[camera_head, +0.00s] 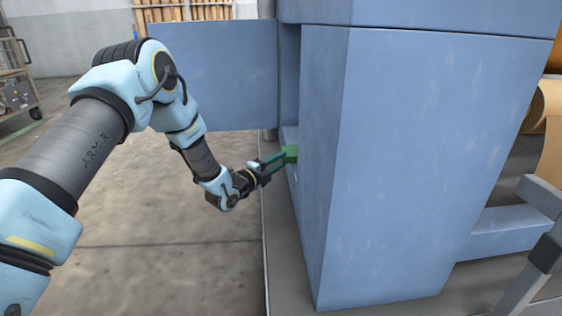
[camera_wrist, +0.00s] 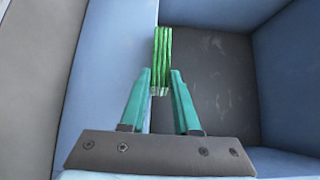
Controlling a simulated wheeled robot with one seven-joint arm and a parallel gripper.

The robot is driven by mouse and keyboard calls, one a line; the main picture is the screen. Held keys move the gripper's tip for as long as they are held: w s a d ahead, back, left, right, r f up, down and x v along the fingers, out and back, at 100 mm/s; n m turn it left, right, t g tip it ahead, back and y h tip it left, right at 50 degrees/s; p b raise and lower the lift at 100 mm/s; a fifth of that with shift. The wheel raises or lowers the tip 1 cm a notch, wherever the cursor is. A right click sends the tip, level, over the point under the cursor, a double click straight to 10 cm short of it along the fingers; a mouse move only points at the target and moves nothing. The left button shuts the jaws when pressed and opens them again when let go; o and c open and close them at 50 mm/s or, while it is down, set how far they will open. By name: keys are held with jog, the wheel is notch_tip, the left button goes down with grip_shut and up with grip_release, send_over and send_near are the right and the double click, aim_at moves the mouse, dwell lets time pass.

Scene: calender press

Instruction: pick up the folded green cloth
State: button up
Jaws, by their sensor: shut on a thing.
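The folded green cloth (camera_wrist: 162,50) shows in the wrist view as a narrow stack of green layers. My gripper (camera_wrist: 160,84) has its two teal fingers closed on the near end of the cloth, one on each side. In the head view my gripper (camera_head: 274,163) reaches to the left edge of the blue machine, and a bit of the green cloth (camera_head: 291,153) shows at its tips. Part of the cloth's near end is between the fingers. I cannot tell whether the cloth touches the surface below it.
The blue machine housing (camera_head: 400,150) stands right of my gripper. A blue panel (camera_head: 225,75) stands out to its left, behind my arm. In the wrist view, blue walls (camera_wrist: 290,85) surround a dark floor (camera_wrist: 212,85) right of the cloth. Concrete floor (camera_head: 160,220) is clear at left.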

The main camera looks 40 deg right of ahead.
jog(key=shift+s+f, duration=0.1)
jog(key=shift+f, duration=0.1)
grip_shut()
notch_tip(320, 180, up, 3)
jog(key=shift+f+p, duration=0.2)
jog(key=shift+p, duration=0.55)
jog(key=shift+a, duration=0.1)
jog(key=s+a+r+p, duration=0.1)
jog(key=a+r+p, duration=0.3)
jog(key=a, duration=0.9)
jog(key=shift+s+a+r+p, duration=0.15)
jog(key=shift+a+r+p, duration=0.25)
jog(key=shift+r, duration=0.15)
